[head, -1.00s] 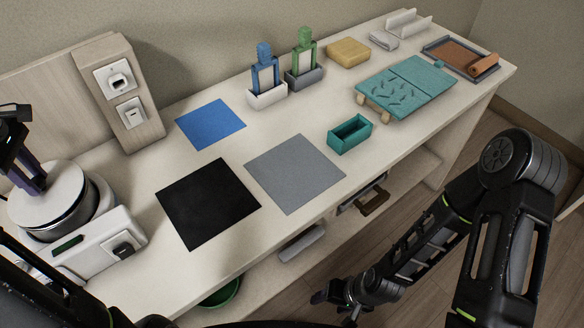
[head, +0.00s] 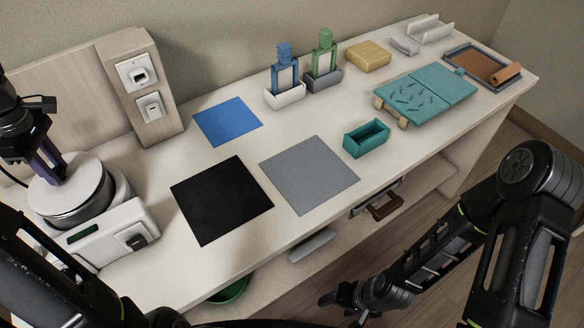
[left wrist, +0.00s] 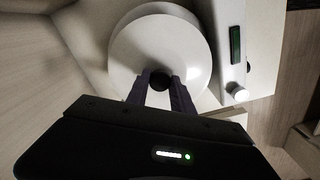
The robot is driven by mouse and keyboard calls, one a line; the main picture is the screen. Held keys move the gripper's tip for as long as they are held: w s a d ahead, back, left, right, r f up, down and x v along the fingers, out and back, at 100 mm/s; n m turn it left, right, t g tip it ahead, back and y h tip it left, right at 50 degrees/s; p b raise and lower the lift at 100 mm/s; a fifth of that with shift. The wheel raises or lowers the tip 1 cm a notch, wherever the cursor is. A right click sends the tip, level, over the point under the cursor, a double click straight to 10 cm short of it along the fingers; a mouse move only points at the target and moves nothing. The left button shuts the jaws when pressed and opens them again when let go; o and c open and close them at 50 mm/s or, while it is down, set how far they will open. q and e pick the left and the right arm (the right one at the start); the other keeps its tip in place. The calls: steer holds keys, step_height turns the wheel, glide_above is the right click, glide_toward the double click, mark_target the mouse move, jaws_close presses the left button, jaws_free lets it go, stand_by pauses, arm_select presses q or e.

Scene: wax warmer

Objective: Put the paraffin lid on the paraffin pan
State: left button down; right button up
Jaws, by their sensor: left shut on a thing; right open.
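The paraffin lid is a white disc (head: 60,188) with a dark knob (left wrist: 161,79), at the left of the head view. My left gripper (head: 50,172) is shut on the knob from above; its fingers (left wrist: 160,88) flank it in the left wrist view. The lid is over the metallic-sided paraffin pan (head: 88,212) in the white warmer (head: 115,240). The lid hides the pan's opening, and I cannot tell whether it is fully seated. My right gripper (head: 342,300) is open and empty, low in front of the counter.
A wooden panel with sockets (head: 146,90) stands behind the warmer. A black mat (head: 222,198), a grey mat (head: 309,174) and a blue mat (head: 227,121) lie bare on the counter. A teal box (head: 366,139) and a teal board (head: 425,92) are further right.

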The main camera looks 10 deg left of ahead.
arm_select(q)
steer(key=shift+f+b, duration=0.35)
steer(key=shift+f, duration=0.2)
stand_by(0.4)
steer(key=c, duration=1)
jaws_free()
steer(key=shift+c, duration=0.2)
steer(key=shift+r, duration=0.15)
steer(key=shift+r+p, duration=1.2)
steer(key=shift+r, duration=2.65)
